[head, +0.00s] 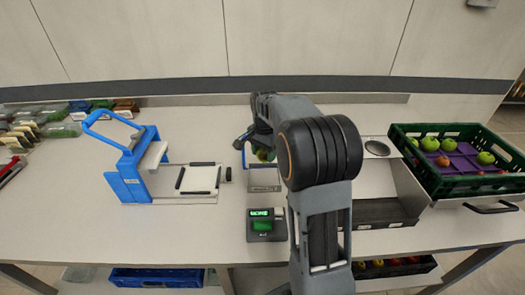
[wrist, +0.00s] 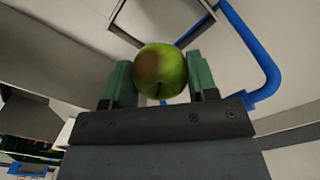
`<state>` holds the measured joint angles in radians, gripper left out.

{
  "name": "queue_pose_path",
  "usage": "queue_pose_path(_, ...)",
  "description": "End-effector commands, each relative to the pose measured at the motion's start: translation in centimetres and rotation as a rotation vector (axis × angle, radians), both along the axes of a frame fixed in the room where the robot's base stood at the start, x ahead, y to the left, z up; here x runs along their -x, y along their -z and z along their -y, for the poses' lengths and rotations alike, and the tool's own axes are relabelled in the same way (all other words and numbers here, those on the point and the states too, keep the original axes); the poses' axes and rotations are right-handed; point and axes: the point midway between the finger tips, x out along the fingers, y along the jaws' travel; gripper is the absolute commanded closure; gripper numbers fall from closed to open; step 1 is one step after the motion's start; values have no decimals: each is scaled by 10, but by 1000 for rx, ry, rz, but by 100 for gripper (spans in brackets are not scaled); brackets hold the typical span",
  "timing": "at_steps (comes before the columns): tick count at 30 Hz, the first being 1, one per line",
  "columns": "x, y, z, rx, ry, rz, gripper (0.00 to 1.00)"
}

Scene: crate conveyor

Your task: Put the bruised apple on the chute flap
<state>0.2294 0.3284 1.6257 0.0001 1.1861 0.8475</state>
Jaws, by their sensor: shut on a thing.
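The bruised apple (wrist: 161,70) is green with a brown patch on its upper left side. In the wrist view my gripper (wrist: 160,82) is shut on it, with one green finger at each side. In the head view my gripper (head: 264,154) is beyond the dark arm joint, and only a little of the apple shows there. Below it is a small grey panel (head: 264,179) with a blue bar beside it, which may be the chute flap. I cannot tell this for sure. My arm hides part of the area to its right.
A small display unit (head: 266,225) is at the front. A blue-framed device (head: 128,178) stands left.

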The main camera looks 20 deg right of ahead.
Motion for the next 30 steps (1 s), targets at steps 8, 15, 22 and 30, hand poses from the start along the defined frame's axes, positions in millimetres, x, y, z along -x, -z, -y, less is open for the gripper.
queue_pose_path(8, 0, 26, -1, 0, -1, -1, 71)
queue_pose_path(15, 0, 54, -1, 0, -4, 0, 71)
queue_pose_path(22, 0, 75, -1, 0, -4, -1, 71)
queue_pose_path(30, 0, 81, -1, 0, -3, 0, 71)
